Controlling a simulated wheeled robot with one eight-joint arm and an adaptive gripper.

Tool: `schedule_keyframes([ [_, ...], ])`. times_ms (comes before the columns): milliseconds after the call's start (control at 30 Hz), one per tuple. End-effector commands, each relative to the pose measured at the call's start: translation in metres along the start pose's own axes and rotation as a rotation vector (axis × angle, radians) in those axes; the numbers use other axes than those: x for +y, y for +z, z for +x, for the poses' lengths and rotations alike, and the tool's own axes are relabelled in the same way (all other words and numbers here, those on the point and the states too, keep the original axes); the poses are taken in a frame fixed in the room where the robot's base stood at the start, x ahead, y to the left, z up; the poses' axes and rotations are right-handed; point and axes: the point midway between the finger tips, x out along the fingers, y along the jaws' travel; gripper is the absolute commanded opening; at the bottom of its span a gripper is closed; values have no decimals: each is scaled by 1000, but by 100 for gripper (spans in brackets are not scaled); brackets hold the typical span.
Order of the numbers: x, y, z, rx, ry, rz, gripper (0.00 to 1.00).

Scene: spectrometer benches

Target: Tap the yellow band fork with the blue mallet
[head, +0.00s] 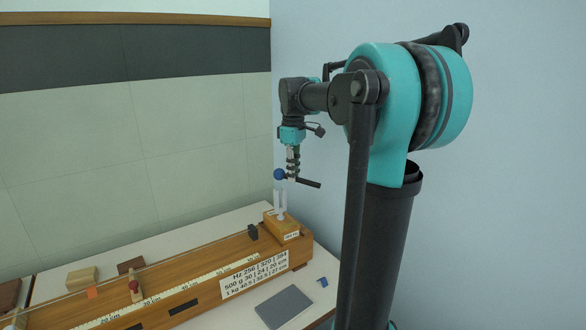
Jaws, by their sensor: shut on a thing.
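My gripper (292,174) is shut on the blue mallet (279,174). The mallet's round blue head is to the left of the fingers and its dark handle sticks out to the right, tilted slightly down. A pale two-pronged tuning fork (283,208) stands upright on a wooden block (281,227) at the far right end of the long wooden instrument. The mallet is just above the fork's prongs in the picture; they look apart, though I cannot judge the depth. No yellow band is discernible on this fork.
The long wooden instrument (205,290) bears a scale, a small red-topped piece (134,288) and a black piece (253,232). A white label (254,274) is on its front. A grey slab (284,307) and a small blue item (322,282) lie in front. Wooden blocks (82,276) lie behind.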

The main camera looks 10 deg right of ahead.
Motion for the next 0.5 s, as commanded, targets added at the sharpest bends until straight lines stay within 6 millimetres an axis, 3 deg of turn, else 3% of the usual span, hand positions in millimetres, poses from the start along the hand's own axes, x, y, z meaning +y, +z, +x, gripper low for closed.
schedule_keyframes([
  [333, 0, 0, 2, 0, 0, 1, 0],
  [500, 0, 0, 15, 0, 0, 1, 0],
])
